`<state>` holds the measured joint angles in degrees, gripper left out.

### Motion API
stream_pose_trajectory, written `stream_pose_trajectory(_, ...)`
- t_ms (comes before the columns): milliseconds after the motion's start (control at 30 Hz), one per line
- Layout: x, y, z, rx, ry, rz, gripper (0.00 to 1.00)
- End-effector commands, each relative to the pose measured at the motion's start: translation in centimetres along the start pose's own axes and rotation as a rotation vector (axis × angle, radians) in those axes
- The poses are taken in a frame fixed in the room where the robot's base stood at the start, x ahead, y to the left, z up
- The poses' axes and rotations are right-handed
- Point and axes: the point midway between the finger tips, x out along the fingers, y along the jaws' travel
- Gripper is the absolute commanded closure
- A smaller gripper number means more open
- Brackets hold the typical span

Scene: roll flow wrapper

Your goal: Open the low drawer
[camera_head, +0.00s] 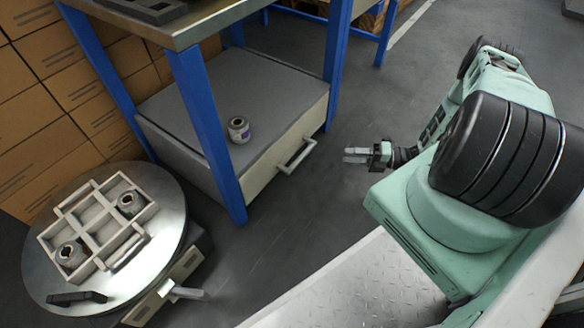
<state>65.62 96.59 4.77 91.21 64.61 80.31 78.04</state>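The low drawer has a beige front (262,172) and sits in a grey cabinet under the blue-legged workbench. Its front looks about flush with the cabinet, so it appears shut. A pale bar handle (297,157) stands out from the front toward its right part. My gripper (347,155) is to the right of the handle, apart from it, with its fingers pointing left toward it. Two thin fingers show with a small gap between them and nothing held.
A workbench leg (207,130) is left of the drawer front. At lower left, a round metal table (165,235) bears a divided tray (70,228) and has a handle (184,292) below. Floor before the drawer is clear.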

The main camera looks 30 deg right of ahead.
Motion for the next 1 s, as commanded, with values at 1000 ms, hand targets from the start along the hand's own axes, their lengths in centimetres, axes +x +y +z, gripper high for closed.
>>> stream_pose_trajectory(1000, 11.8, -5.0, 0.4, 0.124, -0.13, 0.028, 0.64)
